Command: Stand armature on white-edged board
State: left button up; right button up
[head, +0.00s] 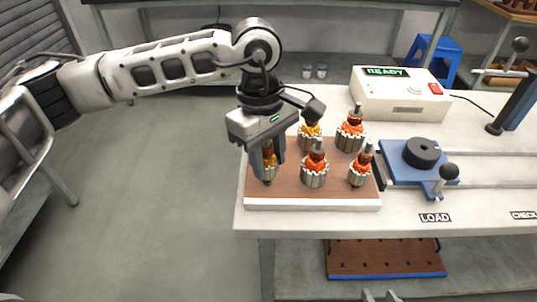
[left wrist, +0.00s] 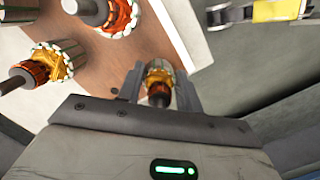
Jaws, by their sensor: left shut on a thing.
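The white-edged board (head: 312,204) is brown with a white front edge and lies at the left end of the bench. My left gripper (head: 268,163) points down over its front left part, shut on an armature (head: 268,176) with orange-yellow windings. That armature also shows between the fingers in the left wrist view (left wrist: 160,82). It looks about upright; whether its lower end touches the board I cannot tell. Several other armatures stand on the board, among them a front middle one (head: 315,168) and a back right one (head: 350,132). My right gripper's tips (head: 380,295) show at the bottom edge, apart and empty.
A white box reading READY (head: 400,95) stands behind the board. A blue fixture with a black disc (head: 422,153) and a lever stands to the right. A blue-edged board with holes (head: 387,258) lies on the lower shelf. The floor left of the bench is clear.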

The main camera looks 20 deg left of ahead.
pick_arm(q)
jog(key=shift+f+b, duration=0.65)
jog(key=shift+b, duration=0.05)
pick_arm(e)
jog(key=shift+f, duration=0.75)
pick_arm(q)
jog(key=o, duration=1.2)
jog(key=shift+r, duration=0.15)
jog(key=shift+w+a+r, duration=0.15)
jog(key=shift+a+r, duration=0.15)
jog(key=shift+r, duration=2.3)
jog(key=shift+w+a+r, duration=0.2)
jog(key=shift+a+r, duration=0.05)
jog(key=shift+r, duration=2.35)
jog(key=shift+w+a+r, duration=0.15)
jog(key=shift+a+r, duration=0.15)
jog(key=shift+r, duration=2.3)
pick_arm(e)
jog(key=shift+a+r, duration=0.1)
jog(key=shift+r, duration=0.95)
